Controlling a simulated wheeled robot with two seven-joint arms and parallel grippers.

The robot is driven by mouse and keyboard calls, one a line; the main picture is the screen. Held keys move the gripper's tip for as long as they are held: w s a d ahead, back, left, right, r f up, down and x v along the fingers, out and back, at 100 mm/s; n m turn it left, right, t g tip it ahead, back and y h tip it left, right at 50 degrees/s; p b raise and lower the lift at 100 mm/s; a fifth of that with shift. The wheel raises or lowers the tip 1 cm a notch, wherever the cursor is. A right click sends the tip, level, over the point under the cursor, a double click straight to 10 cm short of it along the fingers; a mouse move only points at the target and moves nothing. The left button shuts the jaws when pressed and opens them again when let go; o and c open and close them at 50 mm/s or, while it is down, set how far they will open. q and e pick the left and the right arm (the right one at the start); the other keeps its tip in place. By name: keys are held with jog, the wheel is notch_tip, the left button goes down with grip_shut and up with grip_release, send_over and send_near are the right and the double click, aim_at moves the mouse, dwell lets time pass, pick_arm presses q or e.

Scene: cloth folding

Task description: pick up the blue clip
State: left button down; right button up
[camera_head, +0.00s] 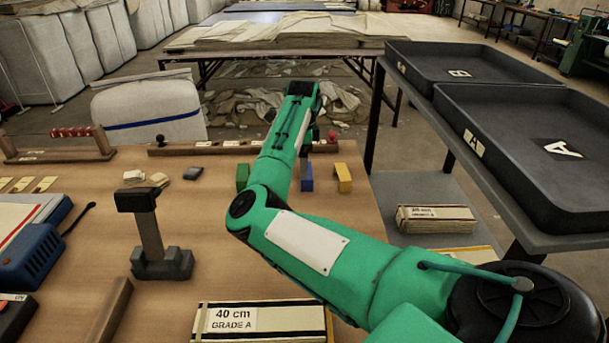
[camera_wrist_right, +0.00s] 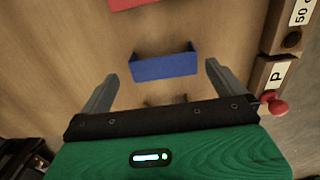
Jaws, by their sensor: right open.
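The blue clip (camera_head: 306,177) stands on the wooden table just right of my right forearm in the head view. In the right wrist view the blue clip (camera_wrist_right: 164,68) looks like a short channel with raised ends. My right gripper (camera_wrist_right: 159,72) is open and empty, with one finger to each side of the clip and a gap on both sides. The clip lies at about the fingertips in the picture; the height between them is hard to tell. My left gripper is not in view.
A yellow clip (camera_head: 343,178) stands right of the blue one, a green clip (camera_head: 242,176) left. A red clip (camera_wrist_right: 135,3) shows at the wrist view's top edge. A wooden bar with a red knob (camera_wrist_right: 275,103) lies close to the right finger. A dark stand (camera_head: 160,258) is left.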

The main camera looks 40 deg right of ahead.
jog(key=shift+d+f, duration=0.2)
jog(key=shift+f, duration=2.7)
jog(key=c, duration=0.4)
